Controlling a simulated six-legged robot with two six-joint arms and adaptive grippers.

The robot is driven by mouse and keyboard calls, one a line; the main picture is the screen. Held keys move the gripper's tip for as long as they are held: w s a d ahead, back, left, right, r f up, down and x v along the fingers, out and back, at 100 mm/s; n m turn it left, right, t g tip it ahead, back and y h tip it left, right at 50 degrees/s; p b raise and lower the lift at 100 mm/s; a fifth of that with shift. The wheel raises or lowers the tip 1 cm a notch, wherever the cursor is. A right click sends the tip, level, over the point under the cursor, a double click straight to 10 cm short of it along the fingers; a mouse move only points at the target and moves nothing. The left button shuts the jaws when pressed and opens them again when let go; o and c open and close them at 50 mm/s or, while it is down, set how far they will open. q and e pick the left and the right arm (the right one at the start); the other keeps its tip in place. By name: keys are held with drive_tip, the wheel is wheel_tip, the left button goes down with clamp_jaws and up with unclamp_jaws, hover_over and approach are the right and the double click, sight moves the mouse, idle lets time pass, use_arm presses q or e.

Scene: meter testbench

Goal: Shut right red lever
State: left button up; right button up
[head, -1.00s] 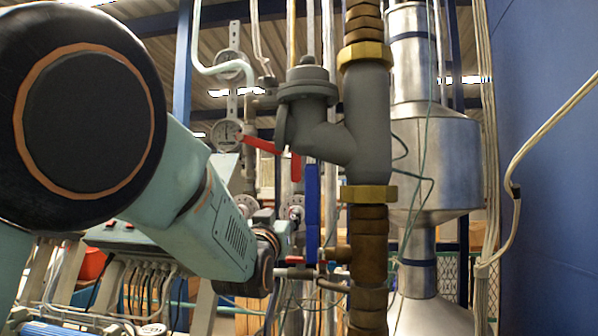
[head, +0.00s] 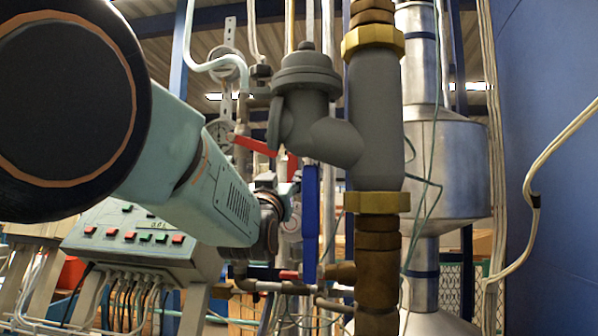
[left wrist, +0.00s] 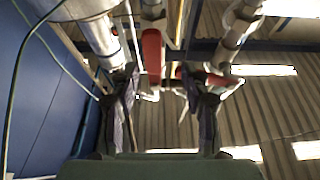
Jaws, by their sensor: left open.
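A red lever (head: 255,146) sticks out to the left beside the grey valve body in the head view. A second red piece (head: 291,166) hangs beside it, just above my left wrist; I cannot tell whether it is part of the same lever. My left gripper (head: 287,188) is below these red parts, mostly hidden by my arm. In the left wrist view, my left gripper (left wrist: 165,88) points upward with its fingers open. A red lever (left wrist: 152,55) shows between and beyond the fingertips; contact cannot be told. My right gripper is not in view.
A blue lever (head: 311,215) hangs just right of my left wrist. The grey valve (head: 305,75) and brown pipe (head: 376,265) stand close on the right. A control box (head: 140,235) with coloured buttons is at lower left. A blue wall (head: 550,160) closes the right side.

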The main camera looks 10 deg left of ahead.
sight(293, 173)
use_arm(q)
drive_tip(key=w, duration=0.1)
drive_tip(key=w+d, duration=0.1)
drive_tip(key=w, duration=0.1)
drive_tip(key=w+r, duration=0.1)
drive_tip(key=shift+w+d+p, duration=0.25)
drive_tip(key=shift+w+p, duration=0.05)
drive_tip(key=shift+w, duration=0.05)
drive_tip(key=shift+w+a+r, duration=0.35)
drive_tip(key=shift+a+r, duration=0.15)
drive_tip(key=shift+a, duration=0.1)
drive_tip(key=shift+w+d, duration=0.45)
drive_tip(key=shift+d, duration=0.05)
drive_tip(key=shift+s+a, duration=0.2)
drive_tip(key=shift+a, duration=0.15)
drive_tip(key=shift+c, duration=1.2)
drive_tip(key=shift+d, duration=0.25)
drive_tip(key=c, duration=0.4)
drive_tip(key=shift+a, duration=0.1)
clamp_jaws()
drive_tip(key=shift+w, duration=0.1)
